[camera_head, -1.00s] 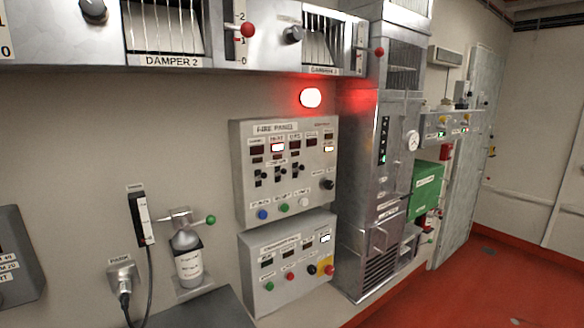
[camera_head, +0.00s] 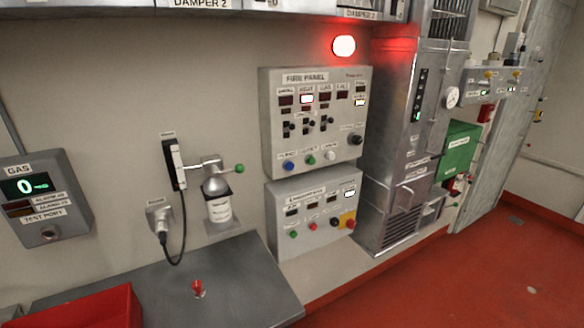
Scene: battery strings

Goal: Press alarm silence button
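The grey fire panel (camera_head: 313,121) is on the wall a little right of the middle of the head view. Along its lower edge are a blue button (camera_head: 289,165), a green button (camera_head: 310,160) and a white button (camera_head: 330,155). Their labels are too small to read, so I cannot tell which one is alarm silence. A black knob (camera_head: 355,139) is at the panel's lower right. A red alarm light (camera_head: 343,46) glows above the panel. Neither of my grippers is in view.
A second control panel (camera_head: 315,215) with several coloured buttons is below. Left of it are a small bottle (camera_head: 218,197) and a gas display box (camera_head: 44,197). A grey worktop (camera_head: 225,285) and a red bin (camera_head: 85,307) are in front. The red floor at right is open.

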